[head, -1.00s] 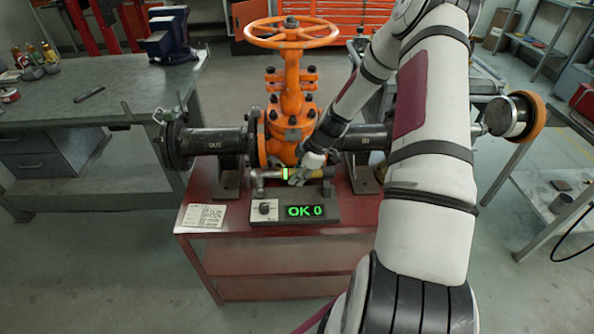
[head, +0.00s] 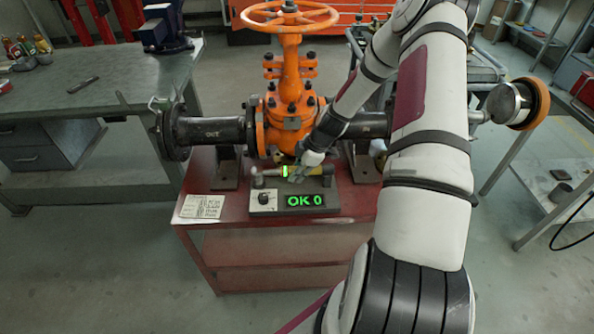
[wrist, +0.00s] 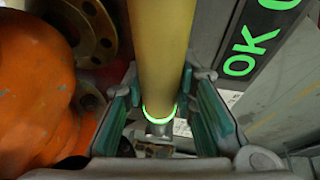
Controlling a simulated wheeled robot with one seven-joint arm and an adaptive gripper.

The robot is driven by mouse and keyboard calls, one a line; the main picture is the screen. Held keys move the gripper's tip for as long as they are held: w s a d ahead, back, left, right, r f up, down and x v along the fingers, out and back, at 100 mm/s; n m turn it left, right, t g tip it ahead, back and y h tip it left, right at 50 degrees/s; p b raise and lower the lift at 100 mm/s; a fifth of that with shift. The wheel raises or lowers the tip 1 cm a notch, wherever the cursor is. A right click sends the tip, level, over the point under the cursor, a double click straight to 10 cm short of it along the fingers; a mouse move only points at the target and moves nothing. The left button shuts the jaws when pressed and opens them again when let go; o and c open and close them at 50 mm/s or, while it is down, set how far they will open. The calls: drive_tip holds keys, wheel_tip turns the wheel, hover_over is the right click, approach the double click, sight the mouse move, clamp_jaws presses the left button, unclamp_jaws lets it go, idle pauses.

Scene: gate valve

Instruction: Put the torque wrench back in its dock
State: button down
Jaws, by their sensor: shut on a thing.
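The torque wrench (head: 272,172) has a yellow handle, a glowing green ring and a grey metal head. It lies roughly level across the top of the dock in the head view, its head to the left. The dock (head: 257,208) is a dark box with a knob and a green "OK 0" display, on a red stand. My gripper (head: 301,173) is shut on the wrench handle. In the wrist view the yellow handle (wrist: 163,45) runs between the teal finger pads of my gripper (wrist: 164,108). Whether the wrench touches the dock's cradle is not clear.
The orange gate valve (head: 290,103) and its dark pipe (head: 215,130) stand close behind the dock. A printed card (head: 202,207) lies at the stand's left. A grey workbench (head: 70,105) is at left, a metal table (head: 545,190) at right.

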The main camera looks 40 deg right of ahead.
drive_tip(key=c, duration=1.2)
unclamp_jaws()
drive_tip(key=shift+c, duration=0.2)
drive_tip(key=v, duration=1.2)
drive_tip(key=shift+w+r, duration=0.1)
drive_tip(key=s+a+r+m+g+h+p, duration=0.15)
drive_tip(key=s+a+r, duration=0.25)
drive_tip(key=a+r, duration=0.45)
drive_tip(key=s+a+r+m+h, duration=0.2)
drive_tip(key=s+a+r+m, duration=0.3)
drive_tip(key=r, duration=0.7)
drive_tip(key=s+a+r+m+t, duration=0.1)
drive_tip(key=s+a+r, duration=0.3)
drive_tip(key=s, duration=0.4)
drive_tip(key=s+a+r+m, duration=0.4)
drive_tip(key=s+a+r, duration=0.1)
drive_tip(key=s+a, duration=0.2)
drive_tip(key=shift+s+t+y, duration=0.35)
drive_tip(key=shift+s, duration=0.15)
